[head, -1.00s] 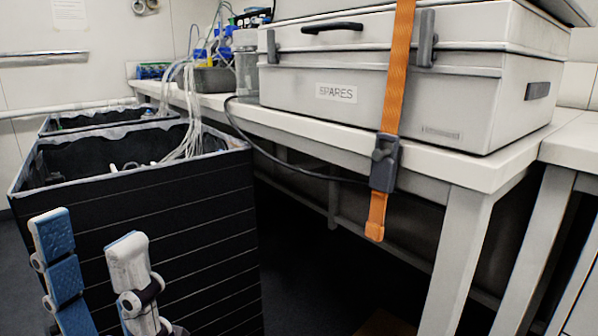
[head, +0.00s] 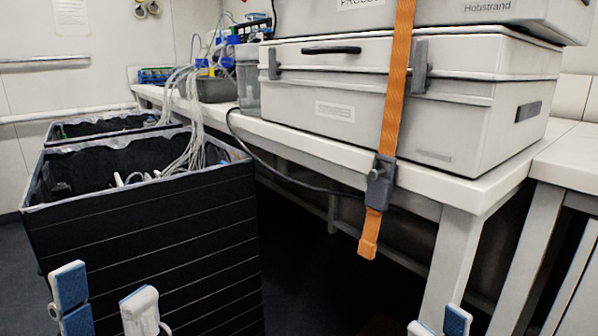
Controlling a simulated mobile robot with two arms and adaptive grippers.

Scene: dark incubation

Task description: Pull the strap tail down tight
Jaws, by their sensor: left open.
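The orange strap (head: 396,90) runs down the front of the stacked grey cases and over the bench edge. It passes through a dark grey buckle (head: 380,183) at the bench edge. Its short tail (head: 370,235) hangs free below the buckle and ends in a thicker orange tip. My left gripper (head: 105,297) is open and empty at the lower left, in front of the black bin and well away from the tail. My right gripper (head: 439,326) shows only its fingertips at the bottom edge, below and right of the tail. A small gap shows between them, with nothing in it.
The labelled lower case (head: 300,95) stands on the white bench (head: 300,147), with another case (head: 535,20) on top. A black bin (head: 150,240) holding tubing fills the left. A bench leg (head: 448,260) stands right of the tail. A dark cable hangs under the bench edge.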

